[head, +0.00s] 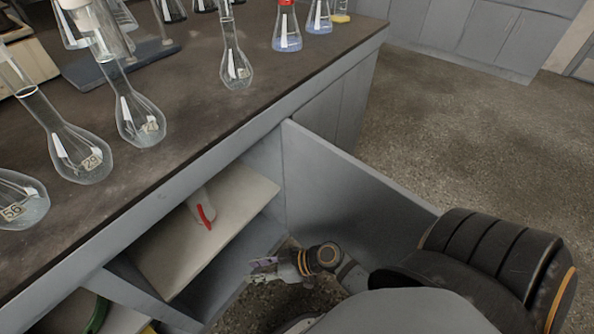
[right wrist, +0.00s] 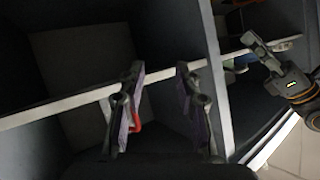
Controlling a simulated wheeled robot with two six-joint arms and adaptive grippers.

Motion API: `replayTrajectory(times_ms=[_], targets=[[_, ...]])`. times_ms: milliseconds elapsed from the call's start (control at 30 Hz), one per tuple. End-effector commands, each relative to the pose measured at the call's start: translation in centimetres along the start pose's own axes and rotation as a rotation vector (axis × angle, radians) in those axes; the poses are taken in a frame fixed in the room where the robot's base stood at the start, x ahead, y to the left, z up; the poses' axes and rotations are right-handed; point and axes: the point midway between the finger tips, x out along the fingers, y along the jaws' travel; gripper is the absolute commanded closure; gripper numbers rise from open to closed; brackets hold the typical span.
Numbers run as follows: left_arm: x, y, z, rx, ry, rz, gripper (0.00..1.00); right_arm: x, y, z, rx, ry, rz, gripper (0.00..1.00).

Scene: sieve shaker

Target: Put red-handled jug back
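The red-handled jug (head: 204,212) sits on the cabinet's upper shelf. Its pale body shows only in part, and its red handle faces out. In the right wrist view only the red handle (right wrist: 138,123) shows clearly, beside the left-hand finger. My right gripper (head: 264,264) is in front of the open cabinet, apart from the jug. In its wrist view this gripper (right wrist: 163,90) has its fingers wide apart with nothing held. My left gripper (right wrist: 268,42) shows at the right of the wrist view, its fingers seemingly spread. It is out of the head view.
The shelf (head: 233,196) has bare room around the jug. The dark benchtop (head: 190,100) above bears several glass flasks. A green item (head: 98,314) lies in the lower-left compartment.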

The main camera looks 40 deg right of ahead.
Motion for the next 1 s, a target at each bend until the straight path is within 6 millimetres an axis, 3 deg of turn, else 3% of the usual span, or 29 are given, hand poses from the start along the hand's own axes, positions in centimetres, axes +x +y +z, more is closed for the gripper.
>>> replayTrajectory(times_ms=[100, 200, 400, 1000], targets=[[0.0, 0.0, 0.0, 0.000, 0.000, 0.000, 0.60, -2.5, 0.5, 3.5, 0.155, -0.222, 0.171, 0.66], [0.0, 0.0, 0.0, 0.001, 0.000, 0.000, 0.60, -5.3, 2.1, 5.1, 0.268, -0.327, 0.361, 0.66], [0.0, 0.0, 0.0, 0.001, -0.001, 0.000, 0.60, -9.4, 4.3, 5.7, 0.382, -0.370, 0.610, 0.66], [-0.2, -0.2, 0.4, 0.002, -0.016, -0.004, 0.60, -10.0, 4.6, 5.7, 0.396, -0.377, 0.639, 0.66]])
